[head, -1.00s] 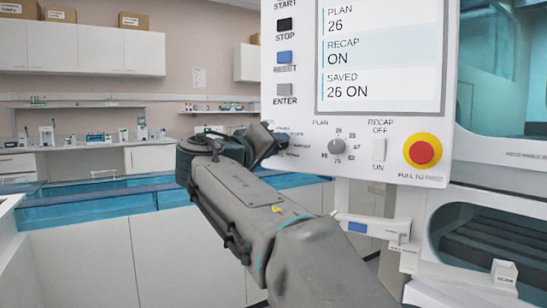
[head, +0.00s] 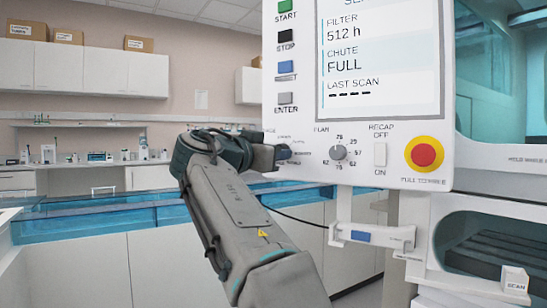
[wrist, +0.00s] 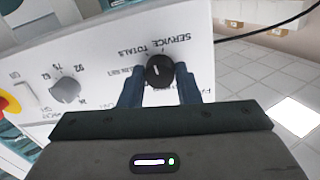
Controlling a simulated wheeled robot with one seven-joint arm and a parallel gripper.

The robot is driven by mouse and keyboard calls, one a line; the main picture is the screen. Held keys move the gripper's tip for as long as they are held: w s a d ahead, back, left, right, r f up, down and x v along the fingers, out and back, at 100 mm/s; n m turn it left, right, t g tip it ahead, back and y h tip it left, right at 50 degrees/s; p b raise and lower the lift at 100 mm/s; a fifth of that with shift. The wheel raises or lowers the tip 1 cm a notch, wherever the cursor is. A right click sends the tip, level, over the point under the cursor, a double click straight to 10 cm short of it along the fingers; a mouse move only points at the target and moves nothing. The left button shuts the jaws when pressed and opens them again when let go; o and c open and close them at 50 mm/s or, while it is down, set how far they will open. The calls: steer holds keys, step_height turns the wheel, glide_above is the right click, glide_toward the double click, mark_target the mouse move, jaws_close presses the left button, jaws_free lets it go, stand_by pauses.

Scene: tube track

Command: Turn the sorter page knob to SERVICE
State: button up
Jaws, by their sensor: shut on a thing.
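The sorter page knob (wrist: 160,71) is a round black knob with a white pointer mark on the panel, with SERVICE and TOTALS printed around it. My gripper (wrist: 160,84) has one finger on each side of it and is shut on it. In the head view my gripper (head: 278,156) reaches the panel's lower left and hides the knob. The screen (head: 380,60) reads FILTER 512 h, CHUTE FULL and LAST SCAN with dashes. Its top title is cut off, with only the tops missing from letters starting "SE".
The grey PLAN knob (head: 338,152), white RECAP switch (head: 380,154) and red emergency button (head: 423,154) sit right of my gripper. START, STOP and other buttons (head: 286,67) run up the panel's left side. A blue-edged bench (head: 100,225) stands behind my arm.

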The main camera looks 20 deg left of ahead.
steer(key=shift+a+m, duration=0.1)
steer(key=shift+m, duration=2)
steer(key=o, duration=1)
steer(key=shift+c, duration=0.2)
steer(key=shift+b, duration=0.3)
steer(key=b+v, duration=0.1)
steer(key=v, duration=1.2)
steer(key=shift+s, duration=0.4)
steer(key=shift+a+r, duration=0.1)
steer(key=shift+r, duration=0.05)
